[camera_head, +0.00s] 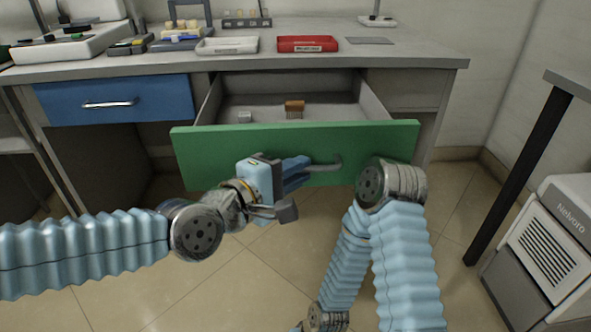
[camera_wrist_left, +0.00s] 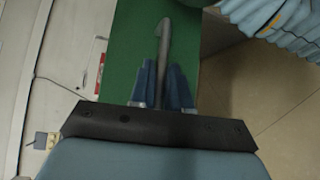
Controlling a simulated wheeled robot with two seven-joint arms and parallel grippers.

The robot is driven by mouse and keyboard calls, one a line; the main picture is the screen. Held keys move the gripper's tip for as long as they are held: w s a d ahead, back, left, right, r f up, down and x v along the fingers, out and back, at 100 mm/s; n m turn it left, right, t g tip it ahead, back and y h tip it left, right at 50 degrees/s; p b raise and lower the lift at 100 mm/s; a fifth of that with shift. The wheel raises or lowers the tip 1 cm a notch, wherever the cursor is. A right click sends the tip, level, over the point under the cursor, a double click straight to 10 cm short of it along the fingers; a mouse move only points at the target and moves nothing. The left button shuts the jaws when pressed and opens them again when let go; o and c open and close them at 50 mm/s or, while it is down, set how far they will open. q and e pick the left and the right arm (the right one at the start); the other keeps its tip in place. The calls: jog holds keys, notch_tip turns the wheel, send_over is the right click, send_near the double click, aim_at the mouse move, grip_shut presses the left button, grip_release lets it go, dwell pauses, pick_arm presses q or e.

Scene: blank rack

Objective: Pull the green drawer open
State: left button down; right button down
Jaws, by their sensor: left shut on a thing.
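The green drawer (camera_head: 225,150) stands pulled out from under the bench, its inside showing. Its grey bar handle (camera_head: 330,164) is on the front face. My left gripper (camera_head: 298,172) is at the handle, its blue fingers shut on it. In the left wrist view the handle (camera_wrist_left: 163,45) runs between the two fingers (camera_wrist_left: 162,88), against the green front (camera_wrist_left: 130,40). My right arm is folded in front of the drawer's right end; its gripper is not in view.
Inside the drawer lie a brown brush-like block (camera_head: 294,106) and a small grey cube (camera_head: 245,117). A blue drawer (camera_head: 150,100) at left is closed. A white tray (camera_head: 228,45) and a red tray (camera_head: 307,44) sit on the bench. A white cabinet (camera_head: 550,240) stands at right.

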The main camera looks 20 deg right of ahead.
pick_arm(q)
jog(key=c, duration=1.2)
grip_release()
jog(key=shift+o, duration=0.2)
jog(key=shift+a, duration=0.15)
jog(key=p+v, duration=0.6)
jog(key=v, duration=0.7)
jog(key=shift+s+a, duration=0.2)
jog(key=shift+s, duration=0.05)
